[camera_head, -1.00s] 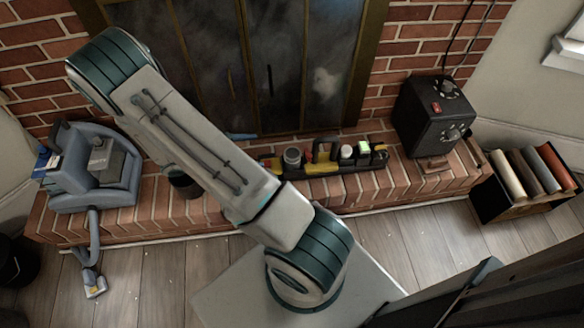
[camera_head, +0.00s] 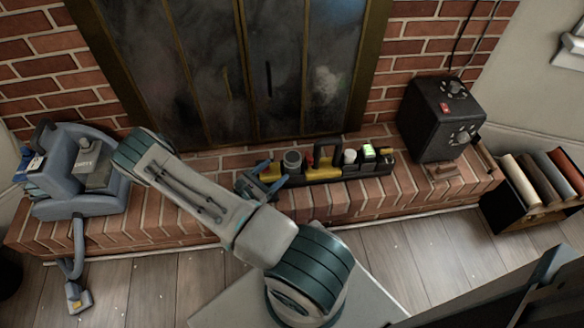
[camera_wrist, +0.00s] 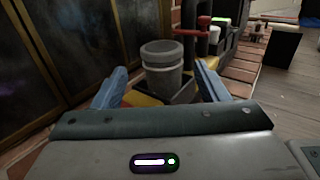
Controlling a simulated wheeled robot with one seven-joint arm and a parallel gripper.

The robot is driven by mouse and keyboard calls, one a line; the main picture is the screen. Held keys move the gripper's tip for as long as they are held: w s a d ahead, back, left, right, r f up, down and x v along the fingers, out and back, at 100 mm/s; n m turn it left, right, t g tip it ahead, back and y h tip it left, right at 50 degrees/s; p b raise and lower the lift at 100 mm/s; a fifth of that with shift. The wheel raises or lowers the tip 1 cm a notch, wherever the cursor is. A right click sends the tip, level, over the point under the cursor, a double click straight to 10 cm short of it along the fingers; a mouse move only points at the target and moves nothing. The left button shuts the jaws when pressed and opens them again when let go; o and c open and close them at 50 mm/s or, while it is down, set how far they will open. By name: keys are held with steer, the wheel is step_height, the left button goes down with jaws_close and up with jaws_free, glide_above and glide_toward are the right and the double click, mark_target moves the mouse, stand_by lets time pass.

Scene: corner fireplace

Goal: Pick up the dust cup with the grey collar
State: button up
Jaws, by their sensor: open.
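The grey dust cup (camera_head: 292,160) stands upright in the left end of a black and yellow caddy (camera_head: 347,190) on the brick hearth. In the wrist view the cup (camera_wrist: 161,78) has a wide grey band around its top and a lighter body. My gripper (camera_head: 263,184) is at the caddy's left end, close beside the cup. In the wrist view its blue fingers (camera_wrist: 162,84) are open, one on each side of the cup, with visible gaps. I cannot tell how far the cup reaches between them. The cup's lower end is partly hidden by the caddy.
A red-handled item (camera_wrist: 203,30) stands close behind the cup. The glass fireplace doors (camera_head: 225,75) rise behind the hearth. A black box with knobs (camera_head: 441,118) is at right, a blue-grey vacuum (camera_head: 85,175) at left, and a crate of rolls (camera_head: 492,203) at far right.

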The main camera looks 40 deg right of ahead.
mark_target(286, 163)
steer(key=d, duration=0.2)
steer(key=d+b, duration=0.1)
steer(key=d, duration=0.2)
steer(key=d+b, duration=0.1)
steer(key=d, duration=0.1)
steer(key=shift+w+d, duration=0.35)
steer(key=shift+r, duration=0.1)
steer(key=shift+c, duration=0.4)
steer(key=c, duration=0.7)
